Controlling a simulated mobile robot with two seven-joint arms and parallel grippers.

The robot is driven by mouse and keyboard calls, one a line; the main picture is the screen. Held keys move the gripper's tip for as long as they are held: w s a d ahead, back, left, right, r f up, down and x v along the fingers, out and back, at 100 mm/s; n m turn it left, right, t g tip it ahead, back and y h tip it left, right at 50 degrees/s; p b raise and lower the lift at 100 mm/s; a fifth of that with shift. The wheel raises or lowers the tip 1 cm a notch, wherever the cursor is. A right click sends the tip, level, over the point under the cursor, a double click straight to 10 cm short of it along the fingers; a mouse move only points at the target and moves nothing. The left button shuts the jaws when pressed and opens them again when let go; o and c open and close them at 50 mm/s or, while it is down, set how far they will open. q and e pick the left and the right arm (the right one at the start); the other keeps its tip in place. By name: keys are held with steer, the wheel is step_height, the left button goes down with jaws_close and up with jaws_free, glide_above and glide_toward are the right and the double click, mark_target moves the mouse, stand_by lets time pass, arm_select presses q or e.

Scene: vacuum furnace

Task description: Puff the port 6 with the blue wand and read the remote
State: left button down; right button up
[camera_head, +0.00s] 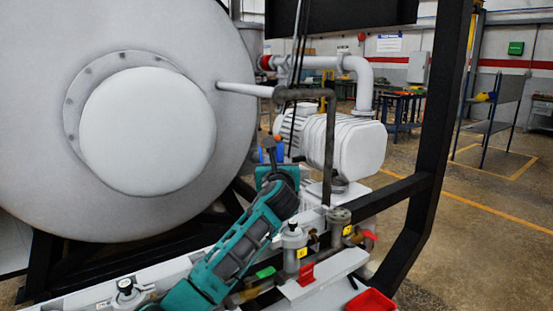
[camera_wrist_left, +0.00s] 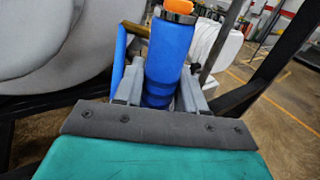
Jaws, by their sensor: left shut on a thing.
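The blue wand (camera_wrist_left: 168,55) has a steel collar and an orange top. In the left wrist view it stands between the fingers of my left gripper (camera_wrist_left: 160,88), which is shut on it. In the head view my left gripper (camera_head: 272,158) is beyond the valve row, in front of the white pump, and only small blue and orange parts of the wand (camera_head: 279,149) show. Fittings with yellow tags stand along the white rail: one at left (camera_head: 126,290), one in the middle (camera_head: 293,240), one at right (camera_head: 340,222). Their numbers are too small to read. I cannot make out the remote. My right gripper is out of view.
The large grey furnace vessel (camera_head: 40,130) fills the left. The white pump (camera_head: 345,148) and a dark bent pipe (camera_head: 330,140) stand close to the gripper. A black frame post (camera_head: 440,100) rises at right. A red tray (camera_head: 370,301) lies at the bottom.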

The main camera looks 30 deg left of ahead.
arm_select(q)
steer(key=shift+f+b, duration=1.55)
steer(key=shift+f, duration=1.7)
steer(key=c, duration=0.6)
jaws_free()
steer(key=shift+f, duration=0.1)
steer(key=p+v, duration=0.1)
steer(key=v, duration=1.2)
steer(key=shift+a, duration=0.1)
